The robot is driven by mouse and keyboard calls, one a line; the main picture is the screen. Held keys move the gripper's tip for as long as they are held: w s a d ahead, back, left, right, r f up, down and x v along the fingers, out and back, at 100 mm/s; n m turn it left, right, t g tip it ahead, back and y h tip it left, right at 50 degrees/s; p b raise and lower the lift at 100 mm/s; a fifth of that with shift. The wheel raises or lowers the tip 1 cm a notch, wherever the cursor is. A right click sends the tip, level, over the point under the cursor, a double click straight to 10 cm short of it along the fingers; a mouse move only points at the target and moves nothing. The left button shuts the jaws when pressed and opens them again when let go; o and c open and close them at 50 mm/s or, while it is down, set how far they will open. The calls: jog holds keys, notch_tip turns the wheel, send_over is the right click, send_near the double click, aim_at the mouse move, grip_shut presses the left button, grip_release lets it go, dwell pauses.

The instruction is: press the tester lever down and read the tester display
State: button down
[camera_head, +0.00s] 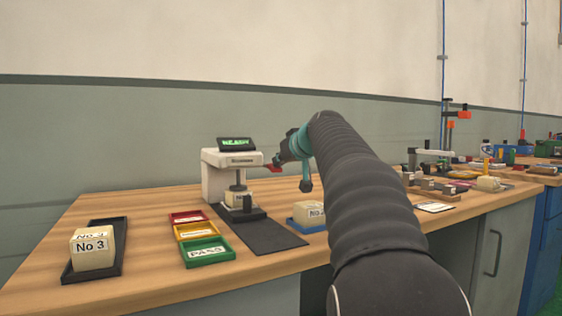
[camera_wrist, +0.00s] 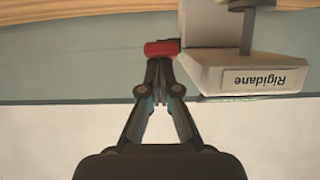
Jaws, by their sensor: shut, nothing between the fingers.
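The white tester (camera_head: 216,176) stands at the back of the wooden bench. Its display (camera_head: 235,143) is lit with green text that appears to read READY. A small block (camera_head: 233,197) sits under the tester's plunger. The red lever end (camera_head: 271,167) sticks out to the tester's right; it also shows in the wrist view (camera_wrist: 162,48). The wrist view, upside down, shows the tester head labelled Rigidane (camera_wrist: 250,79). My gripper (camera_wrist: 164,64) is shut and empty, its fingertips right at the red lever end. I cannot tell whether they touch.
A block marked No 3 (camera_head: 93,247) stands in a black tray at left. Red, yellow and green trays (camera_head: 208,252) lie before the tester. A dark mat (camera_head: 262,236) and a block in a blue tray (camera_head: 308,214) are to the right. Clutter fills the far right.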

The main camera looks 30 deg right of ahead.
jog(key=f+p+v, duration=0.1)
jog(key=v, duration=1)
jog(key=shift+s+r, duration=0.2)
jog(key=shift+s, duration=0.25)
jog(key=shift+d, duration=0.1)
